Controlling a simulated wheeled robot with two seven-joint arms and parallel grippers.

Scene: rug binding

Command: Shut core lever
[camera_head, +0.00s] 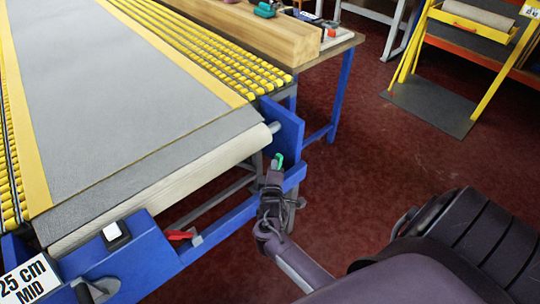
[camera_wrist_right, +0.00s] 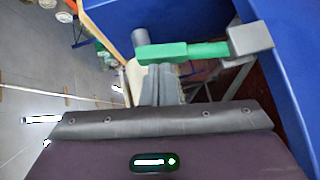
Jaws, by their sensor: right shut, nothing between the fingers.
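A green lever (camera_head: 278,160) sits at the right end of the blue machine frame, below the end of the pale roll. In the right wrist view the green lever (camera_wrist_right: 185,52) lies almost level, with a grey block (camera_wrist_right: 250,39) at its right end. My right gripper (camera_head: 272,178) is shut and empty, just below the lever in the head view. In the right wrist view its fingertips (camera_wrist_right: 161,72) are right at the lever's left part; I cannot tell whether they touch. A red lever (camera_head: 180,235) sits on the front rail. My left gripper is not in view.
The pale roll (camera_head: 165,185) runs along the machine's front edge under a grey rug (camera_head: 120,90). A blue end plate (camera_head: 283,125) stands beside the green lever. A workbench with a wooden beam (camera_head: 250,30) is behind.

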